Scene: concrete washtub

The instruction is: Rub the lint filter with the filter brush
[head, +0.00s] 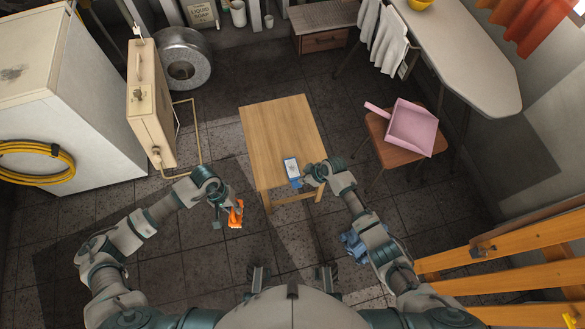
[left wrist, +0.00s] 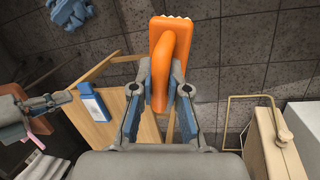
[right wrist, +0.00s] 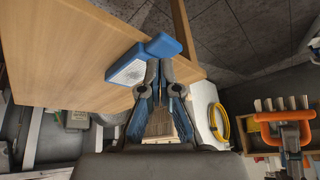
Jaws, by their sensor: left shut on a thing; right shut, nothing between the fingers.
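The lint filter (head: 291,166), a blue frame with a pale mesh panel, lies on the wooden table (head: 262,130) near its front edge; it also shows in the left wrist view (left wrist: 92,103). In the right wrist view the filter (right wrist: 128,70) has its blue handle end by the table's edge. My right gripper (head: 306,178) is shut and empty beside that end; I cannot tell whether they touch. My left gripper (left wrist: 160,78) is shut on the orange filter brush (left wrist: 171,60), off the table to its front left. The brush (head: 236,214) has pale bristle tips.
A stool with a pink dustpan (head: 412,128) stands right of the table. A beige panel-like unit (head: 150,105) with a pipe stands to the left. A wooden ladder-like frame (head: 510,245) is at lower right. Most of the tabletop is bare.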

